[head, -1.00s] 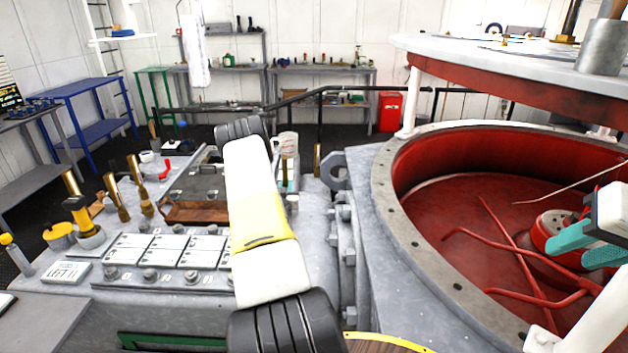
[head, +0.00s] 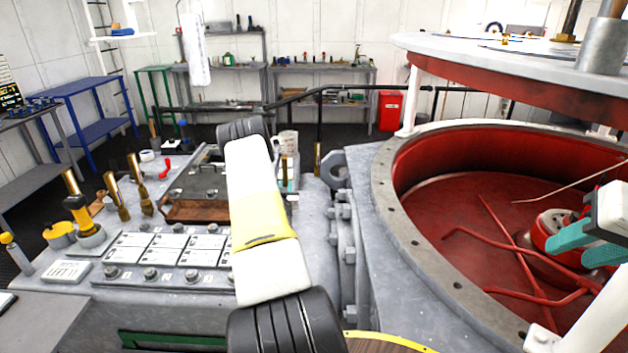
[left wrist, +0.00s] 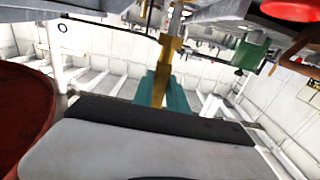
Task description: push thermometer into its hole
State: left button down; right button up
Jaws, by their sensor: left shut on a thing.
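A slim brass thermometer (left wrist: 160,88) stands between the teal fingers of my left gripper (left wrist: 162,92) in the left wrist view. The gripper is shut on it. In the head view the brass thermometer (head: 284,168) shows just right of my left arm, which hides most of the left gripper (head: 287,185). I cannot make out the hole or whether the thermometer's lower end is in it. My right gripper (head: 585,246) is at the right edge, over the red tank, with its teal fingers apart and nothing between them.
The round tank (head: 455,200) with a red inside and bent red rods fills the right. A white mug (head: 288,141) and another upright brass piece (head: 317,158) stand near the thermometer. Brass handles (head: 118,196) and a brown tray (head: 195,211) are on the grey deck at left.

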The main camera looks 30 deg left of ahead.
pick_arm(q)
jog(key=shift+f, duration=1.95)
dwell(0.6)
jog(key=c, duration=1.3)
grip_release()
jog(key=shift+o, duration=0.2)
jog(key=shift+s, duration=0.1)
jog(key=v, duration=0.7)
jog(key=shift+s+d, duration=0.2)
jog(key=shift+s, duration=0.1)
